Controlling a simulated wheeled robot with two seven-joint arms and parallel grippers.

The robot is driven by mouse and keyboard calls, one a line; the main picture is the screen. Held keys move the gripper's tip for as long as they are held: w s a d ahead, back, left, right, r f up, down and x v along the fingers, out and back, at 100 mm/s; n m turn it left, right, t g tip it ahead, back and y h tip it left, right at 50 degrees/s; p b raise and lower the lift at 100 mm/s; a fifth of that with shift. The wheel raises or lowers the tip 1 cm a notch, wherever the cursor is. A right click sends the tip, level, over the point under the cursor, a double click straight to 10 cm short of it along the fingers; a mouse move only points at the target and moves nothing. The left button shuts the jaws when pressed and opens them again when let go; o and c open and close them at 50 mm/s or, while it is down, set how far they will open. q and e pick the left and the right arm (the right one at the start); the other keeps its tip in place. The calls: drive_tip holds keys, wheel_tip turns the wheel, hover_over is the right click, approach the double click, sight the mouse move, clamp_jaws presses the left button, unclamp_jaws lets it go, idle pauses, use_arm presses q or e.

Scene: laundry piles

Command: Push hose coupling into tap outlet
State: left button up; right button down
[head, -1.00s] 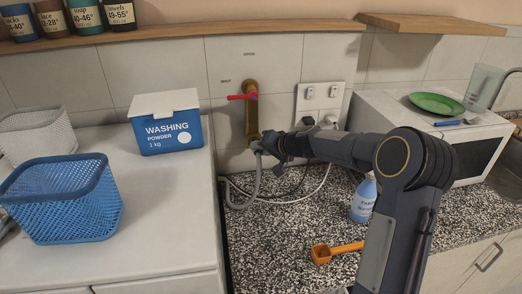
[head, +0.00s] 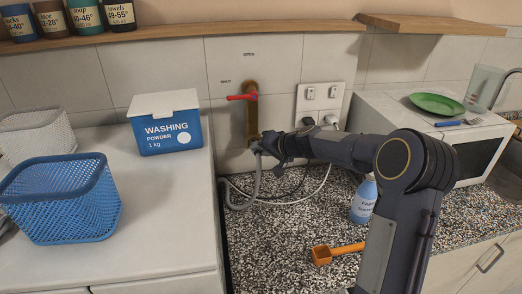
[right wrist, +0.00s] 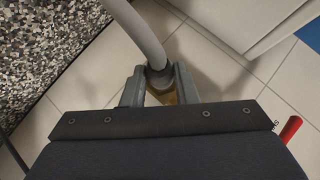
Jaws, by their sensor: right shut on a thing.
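The brass tap (head: 252,118) with a red lever (head: 241,97) is on the tiled wall, its outlet pointing down. My right gripper (head: 262,146) is just below the outlet and is shut on the grey hose's coupling (right wrist: 160,78). The grey hose (head: 250,190) hangs from the gripper and curves down to the counter. In the right wrist view the hose (right wrist: 138,32) runs up from between the fingers, with a bit of brass behind the coupling. The fingers hide whether the coupling is seated in the outlet. My left gripper is not in view.
A washing powder box (head: 168,124) and a blue basket (head: 62,200) stand on the white surface at left. A socket plate (head: 318,98) with plugs and cables is right of the tap. A spray bottle (head: 364,200) and orange scoop (head: 335,252) are on the speckled counter.

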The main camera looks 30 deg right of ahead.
drive_tip(key=shift+w+d, duration=0.15)
drive_tip(key=shift+w, duration=0.45)
idle(0.3)
drive_tip(key=c, duration=1.1)
unclamp_jaws()
drive_tip(key=shift+o, duration=0.2)
drive_tip(key=shift+s+f+b, duration=0.15)
drive_tip(key=shift+s+b, duration=0.25)
drive_tip(key=shift+s, duration=0.05)
drive_tip(key=shift+s+a+b, duration=0.35)
drive_tip(key=shift+s+b, duration=0.3)
drive_tip(key=shift+s, duration=0.25)
drive_tip(key=s+a+b, duration=0.1)
drive_tip(key=s+b, duration=0.2)
drive_tip(key=s, duration=0.3)
drive_tip(key=shift+a, duration=0.3)
